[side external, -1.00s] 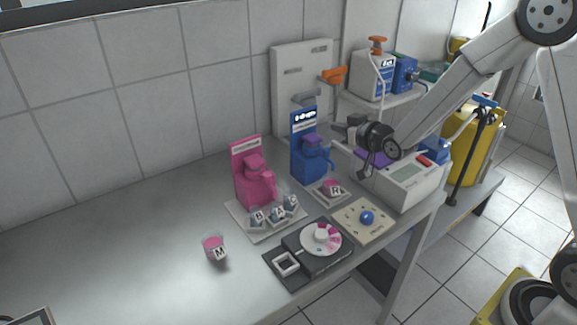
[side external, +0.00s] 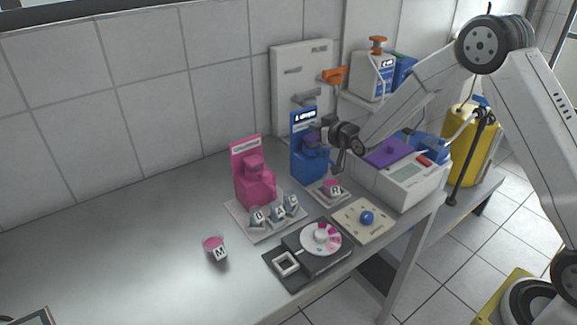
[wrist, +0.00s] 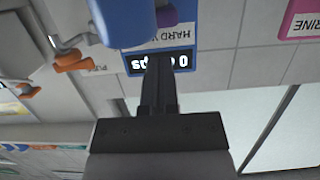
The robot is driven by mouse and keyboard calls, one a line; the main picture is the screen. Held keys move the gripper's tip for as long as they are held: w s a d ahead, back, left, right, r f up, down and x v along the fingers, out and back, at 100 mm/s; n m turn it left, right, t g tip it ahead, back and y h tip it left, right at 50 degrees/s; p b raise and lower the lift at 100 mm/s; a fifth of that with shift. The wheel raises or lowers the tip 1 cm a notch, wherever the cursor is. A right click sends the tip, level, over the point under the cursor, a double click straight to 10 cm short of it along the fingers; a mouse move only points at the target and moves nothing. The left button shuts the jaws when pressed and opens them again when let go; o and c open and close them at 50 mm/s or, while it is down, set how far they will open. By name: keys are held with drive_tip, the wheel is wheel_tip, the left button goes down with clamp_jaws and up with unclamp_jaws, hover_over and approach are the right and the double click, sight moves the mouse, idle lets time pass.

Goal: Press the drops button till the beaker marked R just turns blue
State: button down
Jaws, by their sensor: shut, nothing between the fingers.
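The blue dispenser (side external: 306,165) stands against the wall, with a lit display (side external: 305,116) at its top. In the wrist view the display (wrist: 184,62) is upside down and partly hidden by my fingers; a 0 and "ps" show. A purple part (wrist: 167,15) on the dispenser is partly in view, largely hidden by my gripper in the side view. The beaker marked R (side external: 333,187) stands below the dispenser's front, its contents pink. My gripper (side external: 317,127) is shut and empty, its fingers pointing at the dispenser's upper front. I cannot tell whether they touch it.
A pink dispenser (side external: 253,178) with several small beakers (side external: 277,213) stands to the left. Beaker M (side external: 215,248) stands alone. A dial device (side external: 320,239), a plate with a blue knob (side external: 367,217) and a white instrument (side external: 405,175) are nearby.

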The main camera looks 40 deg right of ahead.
sight(315, 140)
drive_tip(key=shift+f, duration=1.1)
drive_tip(key=shift+f, duration=0.1)
drive_tip(key=shift+f, duration=0.8)
drive_tip(key=shift+r, duration=0.6)
wheel_tip(315, 140, up, 3)
drive_tip(key=shift+r, duration=0.1)
drive_tip(key=v, duration=1)
